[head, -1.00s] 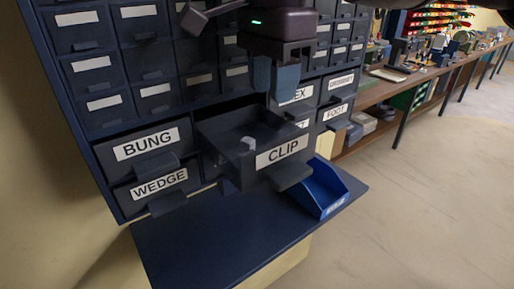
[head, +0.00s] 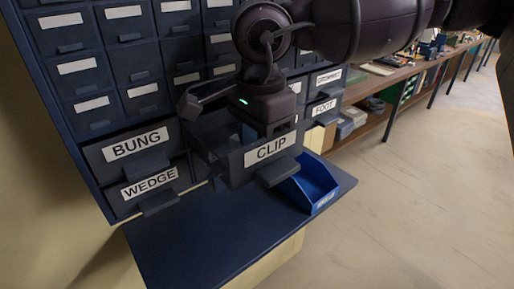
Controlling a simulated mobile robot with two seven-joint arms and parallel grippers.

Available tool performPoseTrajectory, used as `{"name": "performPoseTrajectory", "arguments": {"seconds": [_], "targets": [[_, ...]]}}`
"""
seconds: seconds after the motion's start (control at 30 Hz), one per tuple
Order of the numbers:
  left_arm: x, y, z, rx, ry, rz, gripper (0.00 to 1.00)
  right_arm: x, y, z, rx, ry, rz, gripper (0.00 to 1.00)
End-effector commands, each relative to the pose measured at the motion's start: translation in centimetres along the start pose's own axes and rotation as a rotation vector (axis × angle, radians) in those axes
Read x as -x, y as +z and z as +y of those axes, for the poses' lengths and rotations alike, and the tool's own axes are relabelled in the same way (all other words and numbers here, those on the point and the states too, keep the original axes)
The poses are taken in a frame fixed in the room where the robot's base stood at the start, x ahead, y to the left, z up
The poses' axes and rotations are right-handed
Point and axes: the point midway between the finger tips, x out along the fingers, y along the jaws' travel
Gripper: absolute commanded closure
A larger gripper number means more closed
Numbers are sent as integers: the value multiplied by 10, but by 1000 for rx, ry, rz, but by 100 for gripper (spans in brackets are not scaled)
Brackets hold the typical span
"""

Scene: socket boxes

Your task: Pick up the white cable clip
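The drawer labelled CLIP (head: 238,176) is pulled out of the cabinet above the dark blue shelf. My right gripper (head: 270,127) is over the drawer, pointing down, with its fingers lowered inside behind the drawer front. The fingertips are hidden, so I cannot see whether they are open or shut, or whether they touch anything. The white cable clip does not show now; the drawer front and my gripper cover most of the drawer's inside. My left gripper is not in view.
A blue open bin (head: 318,185) stands on the dark blue shelf (head: 200,240), right of the drawer. Shut drawers labelled BUNG (head: 130,160) and WEDGE (head: 150,192) are at the left. A long wooden bench (head: 400,85) runs back along the right. The front shelf is otherwise clear.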

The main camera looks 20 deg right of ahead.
Motion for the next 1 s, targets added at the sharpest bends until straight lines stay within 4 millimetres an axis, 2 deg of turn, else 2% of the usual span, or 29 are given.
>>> {"name": "performPoseTrajectory", "arguments": {"seconds": [0.17,0.4,0.77,0.87,1.0], "targets": [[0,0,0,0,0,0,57,0,0,0,0,0,0,64],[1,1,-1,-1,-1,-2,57,0,0,0,0,0,0,99],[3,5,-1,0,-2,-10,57,2,0,0,-1,-1,0,100],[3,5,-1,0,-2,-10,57,9,0,-1,-1,-1,1,100],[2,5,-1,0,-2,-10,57,31,0,-1,-2,-3,-1,100]]}}
